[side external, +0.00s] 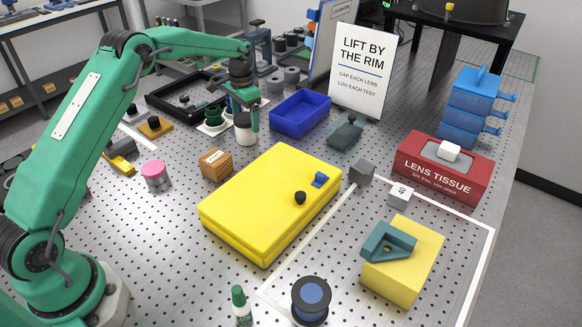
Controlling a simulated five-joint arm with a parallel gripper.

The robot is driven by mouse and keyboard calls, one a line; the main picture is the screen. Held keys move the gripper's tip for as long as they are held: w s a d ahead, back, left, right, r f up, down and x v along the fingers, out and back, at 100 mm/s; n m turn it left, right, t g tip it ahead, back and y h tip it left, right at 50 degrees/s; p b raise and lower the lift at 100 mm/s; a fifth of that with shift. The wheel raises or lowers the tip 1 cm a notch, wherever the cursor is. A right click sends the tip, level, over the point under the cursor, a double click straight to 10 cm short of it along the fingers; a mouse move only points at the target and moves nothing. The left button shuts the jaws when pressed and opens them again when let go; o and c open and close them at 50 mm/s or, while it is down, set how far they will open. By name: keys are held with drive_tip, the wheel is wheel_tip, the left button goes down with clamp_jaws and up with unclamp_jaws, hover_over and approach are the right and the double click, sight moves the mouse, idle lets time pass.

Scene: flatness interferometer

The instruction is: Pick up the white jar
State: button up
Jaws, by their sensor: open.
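The white jar (246,136) stands upright on the perforated table, with a dark top. My gripper (245,116) points down directly over the jar, its jaws open. The green fingers come down around or just in front of the jar's upper part. The right finger overlaps the jar's edge in the picture. I cannot tell whether either finger touches it. The fingers hide part of the jar's top.
A blue open bin (299,114) stands close right of the jar. Green-and-white pieces (213,121) are close on its left. A sign (361,70) stands behind the bin.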

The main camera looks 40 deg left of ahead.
sight(246, 130)
drive_tip(key=shift+f, duration=0.25)
drive_tip(key=shift+a+f, duration=0.1)
drive_tip(key=shift+f, duration=2.4)
drive_tip(key=c, duration=1.2)
drive_tip(key=shift+o, duration=0.2)
drive_tip(key=shift+r, duration=0.1)
drive_tip(key=shift+w+r, duration=0.1)
drive_tip(key=shift+r, duration=0.7)
wheel_tip(246, 130, up, 2)
drive_tip(key=shift+r, duration=0.15)
drive_tip(key=s+d+r, duration=0.4)
drive_tip(key=d+r, duration=0.3)
drive_tip(key=d, duration=0.4)
